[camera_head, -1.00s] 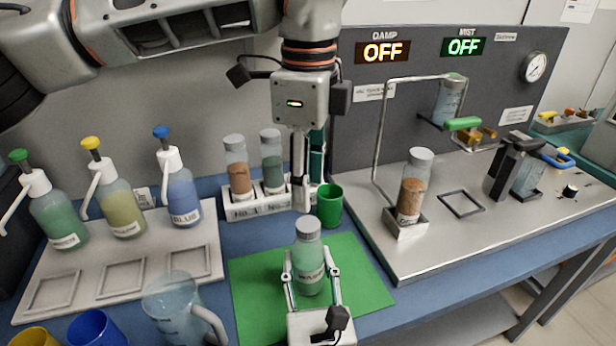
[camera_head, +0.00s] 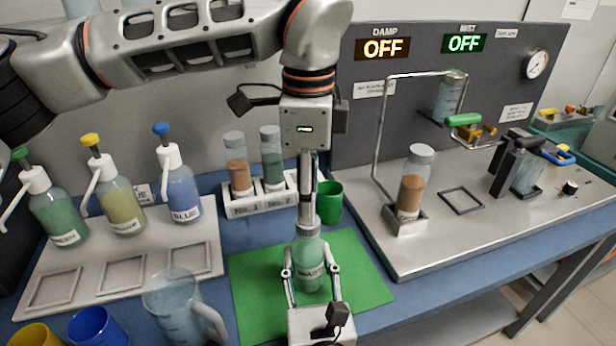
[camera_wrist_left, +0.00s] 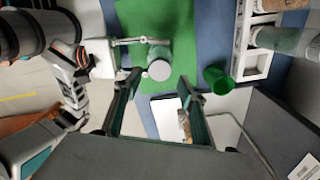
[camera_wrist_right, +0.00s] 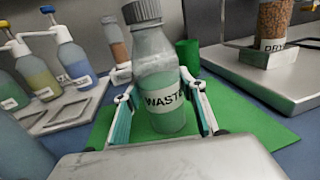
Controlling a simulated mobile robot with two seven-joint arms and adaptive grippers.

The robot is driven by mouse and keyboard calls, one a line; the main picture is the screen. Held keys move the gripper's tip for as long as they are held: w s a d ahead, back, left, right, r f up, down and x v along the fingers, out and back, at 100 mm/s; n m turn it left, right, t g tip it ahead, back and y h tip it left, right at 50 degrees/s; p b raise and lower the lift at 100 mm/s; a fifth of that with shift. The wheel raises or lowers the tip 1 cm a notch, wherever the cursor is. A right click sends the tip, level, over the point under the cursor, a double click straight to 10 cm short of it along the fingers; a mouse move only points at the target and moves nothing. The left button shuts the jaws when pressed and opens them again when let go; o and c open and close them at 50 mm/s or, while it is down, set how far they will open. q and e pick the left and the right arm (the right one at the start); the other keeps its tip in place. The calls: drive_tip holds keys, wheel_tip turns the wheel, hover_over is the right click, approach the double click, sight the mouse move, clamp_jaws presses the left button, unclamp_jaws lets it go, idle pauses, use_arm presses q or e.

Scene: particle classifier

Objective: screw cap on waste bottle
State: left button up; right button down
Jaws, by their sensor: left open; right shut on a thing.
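The waste bottle (camera_head: 309,262), with green liquid and a WASTE label, stands upright on the green mat (camera_head: 252,285). A grey cap (camera_wrist_right: 141,11) sits on its neck; whether it is tight I cannot tell. My right gripper (camera_wrist_right: 160,110) is shut around the bottle's body, one finger on each side. My left gripper (camera_head: 307,212) points down above the bottle and is open. In the left wrist view the cap (camera_wrist_left: 160,70) shows between the open left fingers (camera_wrist_left: 160,80), apart from both. In the head view the left fingers partly hide the bottle's top.
A green cup (camera_head: 329,203) and a rack (camera_head: 260,202) with two bottles stand behind the mat. Pump bottles (camera_head: 118,205) and a clear jug (camera_head: 172,305) are at left. A metal machine with a dry bottle (camera_head: 413,190) is at right.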

sight(308, 257)
use_arm(q)
drive_tip(key=shift+f, duration=2.25)
clamp_jaws()
